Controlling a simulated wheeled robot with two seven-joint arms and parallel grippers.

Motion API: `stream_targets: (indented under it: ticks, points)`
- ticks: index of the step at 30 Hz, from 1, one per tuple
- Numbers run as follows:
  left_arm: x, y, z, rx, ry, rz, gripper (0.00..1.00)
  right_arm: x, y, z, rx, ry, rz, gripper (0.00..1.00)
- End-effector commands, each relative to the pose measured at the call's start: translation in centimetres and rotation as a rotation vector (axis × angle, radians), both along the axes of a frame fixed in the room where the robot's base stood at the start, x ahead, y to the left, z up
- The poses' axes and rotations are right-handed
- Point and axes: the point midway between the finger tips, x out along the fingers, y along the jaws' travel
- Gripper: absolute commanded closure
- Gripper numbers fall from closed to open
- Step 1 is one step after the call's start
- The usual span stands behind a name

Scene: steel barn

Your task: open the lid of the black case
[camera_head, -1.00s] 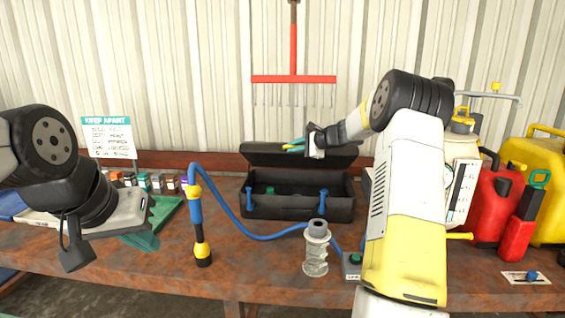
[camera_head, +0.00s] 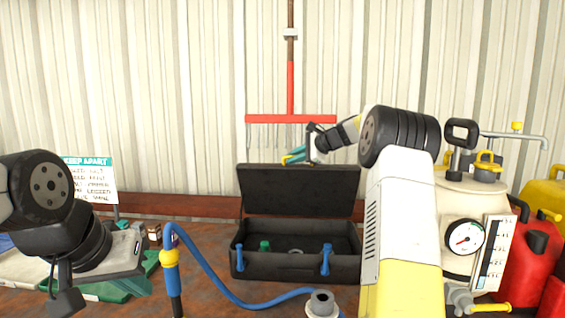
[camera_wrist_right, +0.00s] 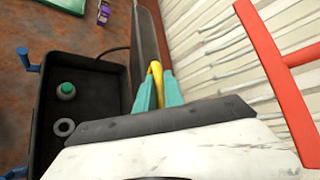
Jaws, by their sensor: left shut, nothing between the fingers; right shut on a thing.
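The black case (camera_head: 292,268) stands on the bench in the head view, with two blue latches on its front hanging free of the lid. Its lid (camera_head: 300,192) is raised to near upright, leaning back a little. My right gripper (camera_head: 294,157) is at the lid's top edge, its teal fingers closed on it; a yellow piece shows between the fingers in the right wrist view (camera_wrist_right: 157,92). The lid shows there nearly edge-on (camera_wrist_right: 145,45). A green-capped item (camera_wrist_right: 66,90) and a grey ring (camera_wrist_right: 64,127) lie inside the case. My left gripper (camera_head: 138,286) is shut and empty at the lower left.
A blue hose (camera_head: 218,285) curves in front of the case. A white tank with a gauge (camera_head: 464,238) and red cans (camera_head: 512,270) stand at right. A sign (camera_head: 88,180) stands at left. A red rake (camera_head: 291,118) hangs on the wall behind the lid.

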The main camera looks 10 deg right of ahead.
Motion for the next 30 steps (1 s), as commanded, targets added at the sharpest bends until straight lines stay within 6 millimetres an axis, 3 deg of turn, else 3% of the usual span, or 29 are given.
stream_targets:
  ticks: [13, 14, 16, 30]
  points:
    - [-0.01, 0.00, 0.01, 0.000, 0.000, 0.000, 1.00, 0.04, 0.19, -0.18, 0.002, 0.004, 0.003, 1.00]
    - [-0.01, 0.00, 0.01, 0.000, 0.000, 0.000, 1.00, 0.05, 0.18, -0.18, 0.002, 0.004, 0.003, 0.81]
    - [-0.01, 0.00, 0.01, 0.000, 0.000, 0.000, 1.00, 0.03, 0.20, -0.20, 0.002, 0.005, 0.004, 0.68]
    - [0.00, 0.00, 0.00, 0.000, 0.000, 0.000, 1.00, -0.63, -0.37, -0.09, 0.001, 0.009, 0.003, 0.66]
